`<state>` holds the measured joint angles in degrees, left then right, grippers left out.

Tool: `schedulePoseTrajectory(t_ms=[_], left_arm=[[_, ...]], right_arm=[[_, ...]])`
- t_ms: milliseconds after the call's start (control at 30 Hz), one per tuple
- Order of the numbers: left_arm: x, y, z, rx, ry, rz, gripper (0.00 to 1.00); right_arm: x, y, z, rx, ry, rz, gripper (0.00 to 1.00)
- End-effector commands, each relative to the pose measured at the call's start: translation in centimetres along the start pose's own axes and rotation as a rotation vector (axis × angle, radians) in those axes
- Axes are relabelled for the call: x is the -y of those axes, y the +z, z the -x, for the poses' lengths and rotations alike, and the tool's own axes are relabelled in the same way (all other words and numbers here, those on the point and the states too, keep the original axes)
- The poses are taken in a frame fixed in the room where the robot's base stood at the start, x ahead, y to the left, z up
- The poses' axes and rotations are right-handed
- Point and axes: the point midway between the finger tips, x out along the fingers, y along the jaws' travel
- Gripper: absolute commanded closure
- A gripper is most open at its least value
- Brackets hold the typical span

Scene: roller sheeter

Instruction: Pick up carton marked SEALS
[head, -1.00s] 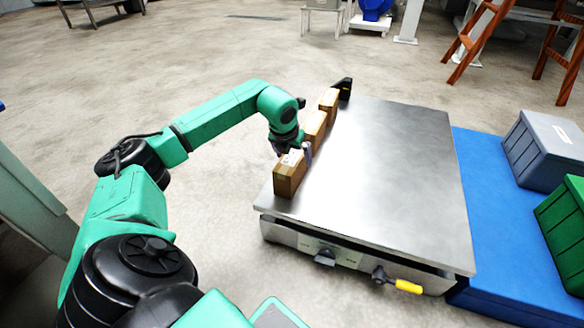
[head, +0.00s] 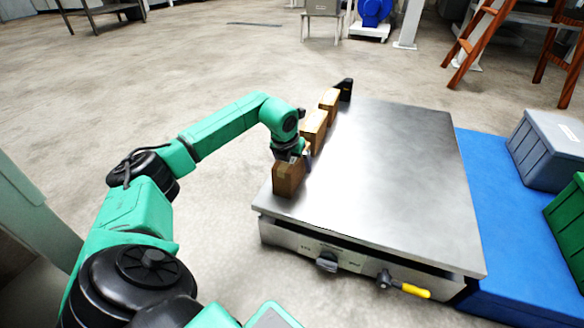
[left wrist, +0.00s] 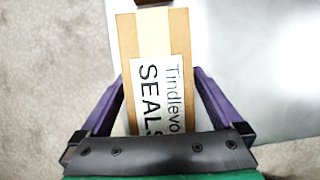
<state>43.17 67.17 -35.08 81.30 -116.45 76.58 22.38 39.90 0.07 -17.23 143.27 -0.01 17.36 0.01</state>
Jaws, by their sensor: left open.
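The carton marked SEALS (head: 288,180) is a brown box at the near left corner of the steel table top. In the left wrist view the carton (left wrist: 126,58) shows a pale tape strip and a white label reading "Tindlevo" and "SEALS". My left gripper (head: 291,158) is over this carton. In the left wrist view my left gripper (left wrist: 160,85) is open, with one purple finger on each side of the carton. I cannot tell whether the fingers touch it. My right gripper is not in view.
Two more brown cartons, a middle one (head: 314,128) and a far one (head: 330,100), stand in a row behind along the left edge of the steel table (head: 390,170). A black block (head: 346,88) is at the row's far end. The rest of the table top is bare. Grey (head: 548,150) and green (head: 568,220) bins stand right.

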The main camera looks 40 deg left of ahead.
Motion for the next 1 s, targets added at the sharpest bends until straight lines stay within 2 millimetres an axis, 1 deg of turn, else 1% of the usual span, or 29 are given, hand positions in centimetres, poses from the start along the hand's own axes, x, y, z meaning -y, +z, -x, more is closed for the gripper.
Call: schedulePoseTrajectory(t_ms=[200,233,267,300,367,400,467,500,733,867,900,967,1000], left_arm=[[0.0,0.0,-0.1,0.000,0.000,0.000,0.00],[0.0,0.0,-0.1,0.000,0.000,0.000,0.08],[0.0,0.0,0.0,0.000,0.000,0.000,0.19],[0.0,0.0,0.0,0.000,0.000,0.000,0.34],[0.0,0.0,0.0,0.000,0.000,0.000,0.57],[0.0,0.0,0.0,0.000,0.000,0.000,0.73],[0.0,0.0,0.0,0.001,0.000,0.000,0.96],[0.0,0.0,0.0,0.001,0.000,0.000,1.00],[0.0,0.1,0.1,0.003,-0.001,0.001,1.00],[0.0,0.3,0.4,0.007,-0.003,0.001,1.00],[0.0,0.7,1.3,0.005,-0.002,0.001,1.00],[0.0,1.1,2.4,0.005,-0.002,0.001,1.00],[0.0,1.5,3.3,0.006,-0.003,0.001,1.00]], right_arm=[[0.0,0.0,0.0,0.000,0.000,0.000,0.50],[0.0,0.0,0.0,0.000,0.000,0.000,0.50],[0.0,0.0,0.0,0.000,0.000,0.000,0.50],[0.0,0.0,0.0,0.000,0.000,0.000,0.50],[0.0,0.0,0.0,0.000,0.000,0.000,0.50],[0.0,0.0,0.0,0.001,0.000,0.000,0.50],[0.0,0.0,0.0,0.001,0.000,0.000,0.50],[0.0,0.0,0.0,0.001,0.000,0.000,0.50],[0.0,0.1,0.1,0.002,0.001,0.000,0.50],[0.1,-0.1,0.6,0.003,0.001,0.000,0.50],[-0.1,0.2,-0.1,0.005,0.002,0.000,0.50],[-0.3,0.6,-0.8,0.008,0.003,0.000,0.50],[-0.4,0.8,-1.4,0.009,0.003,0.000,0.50]])
